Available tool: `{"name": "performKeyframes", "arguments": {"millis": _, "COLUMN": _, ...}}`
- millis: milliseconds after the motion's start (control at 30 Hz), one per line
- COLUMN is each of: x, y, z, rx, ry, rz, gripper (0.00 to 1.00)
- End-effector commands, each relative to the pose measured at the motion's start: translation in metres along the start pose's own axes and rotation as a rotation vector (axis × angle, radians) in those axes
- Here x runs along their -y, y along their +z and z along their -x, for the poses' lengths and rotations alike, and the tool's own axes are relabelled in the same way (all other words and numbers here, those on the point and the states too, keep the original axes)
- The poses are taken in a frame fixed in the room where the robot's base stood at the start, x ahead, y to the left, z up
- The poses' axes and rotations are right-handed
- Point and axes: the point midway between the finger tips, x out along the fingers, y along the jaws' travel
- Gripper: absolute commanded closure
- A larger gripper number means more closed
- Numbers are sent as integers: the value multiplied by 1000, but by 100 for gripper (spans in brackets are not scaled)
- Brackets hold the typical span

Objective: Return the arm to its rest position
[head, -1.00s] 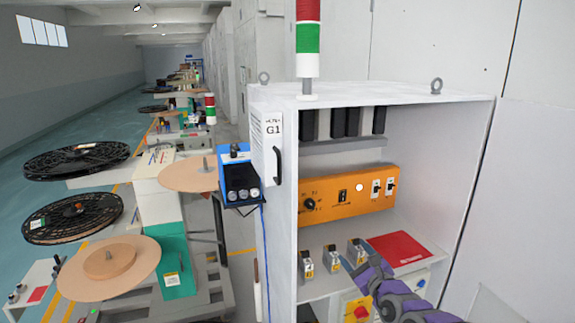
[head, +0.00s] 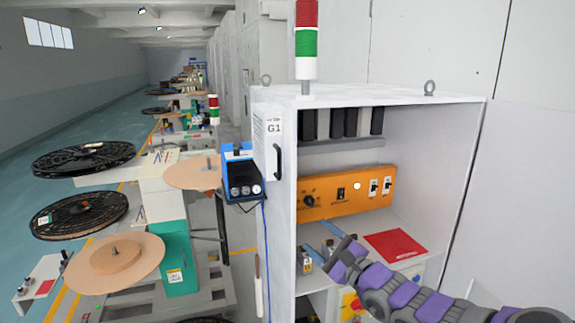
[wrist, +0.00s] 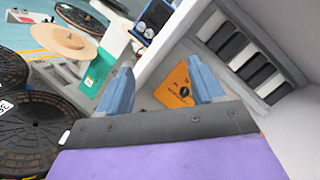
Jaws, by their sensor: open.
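My purple and grey arm reaches in from the lower right of the head view. My gripper (head: 328,240) is in front of the open cabinet (head: 385,97), over its lower shelf. In the wrist view my gripper (wrist: 162,87) shows two blue fingers spread apart with nothing between them. The orange control panel (head: 325,205) is behind the gripper; part of the orange panel (wrist: 172,88) shows between the fingers. My arm and gripper cover part of the shelf and most of the small breaker-like parts on it.
A red folder (head: 395,246) lies on the shelf right of my gripper.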

Motion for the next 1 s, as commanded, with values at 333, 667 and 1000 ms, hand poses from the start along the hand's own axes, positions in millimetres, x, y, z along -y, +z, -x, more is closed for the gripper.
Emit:
{"name": "performKeyframes", "arguments": {"millis": 333, "x": -101, "y": 188, "z": 34, "rx": 436, "ry": 416, "rz": 429, "gripper": 33}}
{"name": "performKeyframes", "arguments": {"millis": 667, "x": -233, "y": 210, "z": 201, "rx": 625, "ry": 1169, "rz": 842, "gripper": 33}}
{"name": "performKeyframes", "arguments": {"millis": 1000, "x": -213, "y": 135, "z": 371, "rx": 355, "ry": 1849, "rz": 1020, "gripper": 33}}
